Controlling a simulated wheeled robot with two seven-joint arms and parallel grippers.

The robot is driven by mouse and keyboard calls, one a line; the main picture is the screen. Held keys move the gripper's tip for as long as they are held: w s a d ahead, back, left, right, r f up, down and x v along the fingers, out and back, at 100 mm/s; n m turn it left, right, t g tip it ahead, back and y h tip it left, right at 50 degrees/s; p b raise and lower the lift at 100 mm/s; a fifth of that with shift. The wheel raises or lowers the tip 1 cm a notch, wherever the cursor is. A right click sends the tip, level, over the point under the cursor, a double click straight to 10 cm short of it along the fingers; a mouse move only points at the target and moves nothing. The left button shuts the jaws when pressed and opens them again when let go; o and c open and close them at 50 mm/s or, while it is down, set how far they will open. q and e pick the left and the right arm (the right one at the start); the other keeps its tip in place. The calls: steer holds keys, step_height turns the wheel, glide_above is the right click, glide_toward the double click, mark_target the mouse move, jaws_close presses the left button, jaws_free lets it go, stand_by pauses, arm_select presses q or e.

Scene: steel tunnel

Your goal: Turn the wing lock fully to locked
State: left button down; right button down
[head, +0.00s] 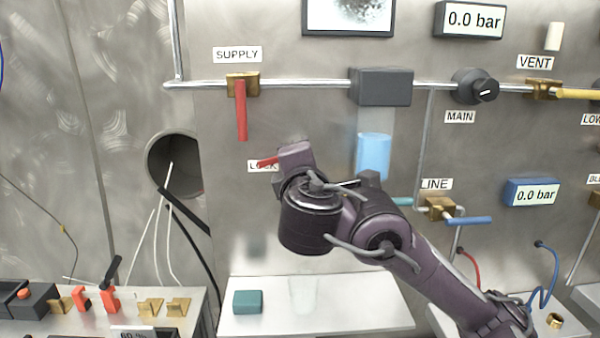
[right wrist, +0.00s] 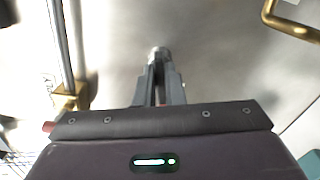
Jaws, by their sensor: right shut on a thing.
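The wing lock shows as a short red wing (head: 267,161) sticking out to the left of my right gripper, over the partly covered LOCK label (head: 257,167). It lies close to level, its outer end slightly lower. My right gripper (head: 290,156) is against the panel at the lock, and its body hides the rest of the lock. In the right wrist view the fingers (right wrist: 158,85) are close together, with a sliver of red between them. I take this as the wing lock held between them. My left gripper is not in view.
Above is the brass SUPPLY valve with a red handle (head: 241,108) hanging down. A blue cylinder (head: 373,155) is close to the right. A round hole (head: 175,164) with cables opens to the left. Below is a white shelf (head: 345,312) with a teal block (head: 247,302).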

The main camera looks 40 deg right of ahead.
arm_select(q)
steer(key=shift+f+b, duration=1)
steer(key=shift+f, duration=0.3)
arm_select(e)
steer(key=shift+f+m, duration=0.2)
steer(key=shift+m, duration=1.4)
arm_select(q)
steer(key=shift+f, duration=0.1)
arm_select(e)
steer(key=c, duration=1.5)
jaws_free()
steer(key=shift+r, duration=0.1)
